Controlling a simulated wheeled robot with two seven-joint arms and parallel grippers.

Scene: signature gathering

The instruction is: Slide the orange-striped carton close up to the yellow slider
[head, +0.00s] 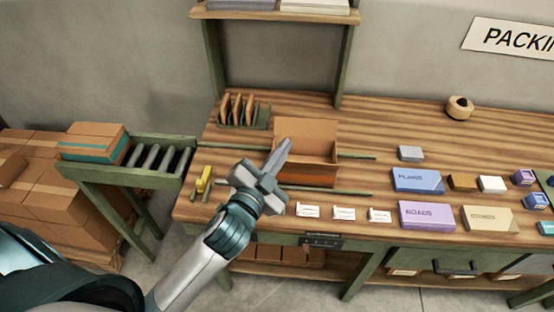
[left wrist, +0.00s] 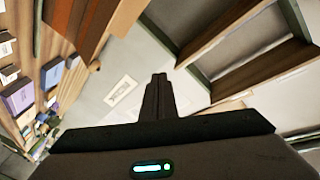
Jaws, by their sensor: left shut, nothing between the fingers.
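The orange-striped carton (head: 318,175) stands open-topped on the wooden bench, between two thin green rails. Its orange band shows on the front side. The yellow slider (head: 204,180) is at the bench's left end, well to the left of the carton, with a clear gap between them. My left gripper (head: 286,147) is shut and empty, its fingers at the carton's left side and overlapping its left edge in the head view; I cannot tell whether they touch. The shut fingers also show in the left wrist view (left wrist: 158,88). My right gripper is not in view.
A roller conveyor (head: 155,160) with a teal-taped box (head: 92,143) adjoins the bench's left end. A rack of brown pieces (head: 240,110) stands behind the left rail. White cards (head: 344,213) lie along the front edge; blue (head: 417,180) and purple (head: 427,215) boxes lie to the right.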

